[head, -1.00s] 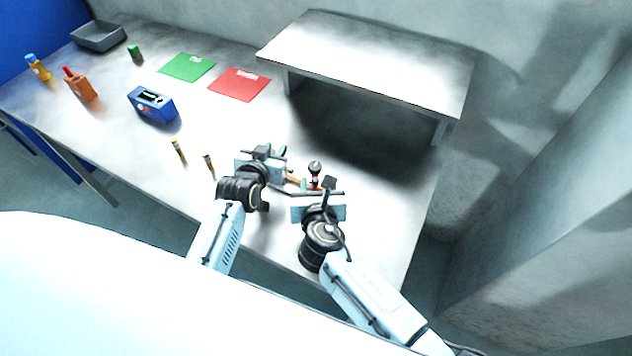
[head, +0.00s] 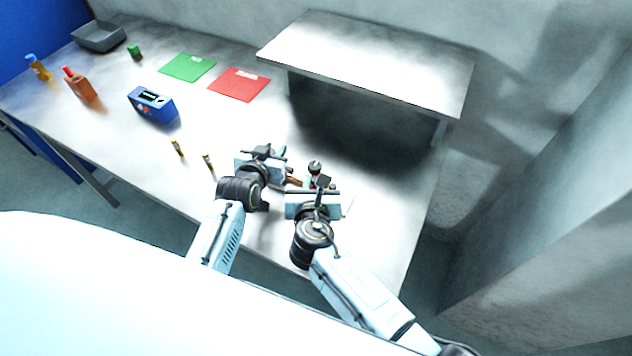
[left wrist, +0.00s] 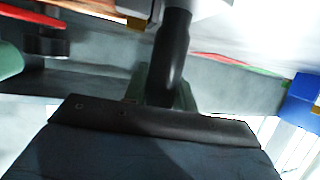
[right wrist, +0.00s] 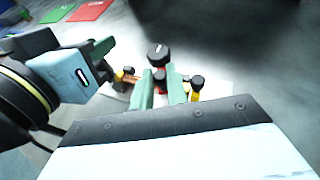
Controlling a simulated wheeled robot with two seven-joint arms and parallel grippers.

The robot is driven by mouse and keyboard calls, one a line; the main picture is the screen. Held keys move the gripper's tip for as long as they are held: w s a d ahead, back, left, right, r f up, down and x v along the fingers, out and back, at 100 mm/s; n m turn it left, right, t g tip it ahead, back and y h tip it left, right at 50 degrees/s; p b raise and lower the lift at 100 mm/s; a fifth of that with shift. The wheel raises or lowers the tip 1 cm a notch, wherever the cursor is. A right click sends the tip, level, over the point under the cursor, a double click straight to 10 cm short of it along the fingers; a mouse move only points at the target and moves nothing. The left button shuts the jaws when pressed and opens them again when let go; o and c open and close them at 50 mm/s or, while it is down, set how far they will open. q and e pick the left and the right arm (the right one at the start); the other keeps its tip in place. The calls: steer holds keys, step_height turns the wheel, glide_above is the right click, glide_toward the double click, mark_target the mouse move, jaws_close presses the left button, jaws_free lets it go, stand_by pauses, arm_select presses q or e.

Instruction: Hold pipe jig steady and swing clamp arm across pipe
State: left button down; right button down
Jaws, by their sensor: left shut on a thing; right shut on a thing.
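The pipe jig stands near the table's right front part, its black knob (head: 315,167) upright and a short copper-coloured pipe (head: 295,181) beside it. In the right wrist view the jig shows a pale base plate (right wrist: 216,90), the black knob (right wrist: 158,54) and a smaller black-and-yellow post (right wrist: 196,84). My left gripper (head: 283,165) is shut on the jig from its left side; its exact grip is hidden. My right gripper (right wrist: 161,90) is shut, its green fingers around a small red-and-black part that seems to be the clamp arm. In the left wrist view a dark cylinder (left wrist: 174,55) covers the fingertips.
The two grippers are close together. Two small brass-coloured pieces (head: 177,148) stand left of my left arm. A blue device (head: 153,104), green mat (head: 188,67) and red mat (head: 239,85) lie farther left. A raised shelf (head: 370,60) stands behind the jig.

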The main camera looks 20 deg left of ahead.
steer(key=shift+s+a+m+h, duration=0.1)
steer(key=shift+a+m+h, duration=0.1)
steer(key=shift+m+h, duration=0.1)
steer(key=c, duration=1.4)
jaws_free()
steer(key=shift+d, duration=0.1)
steer(key=v, duration=1.2)
steer(key=shift+s+f, duration=0.1)
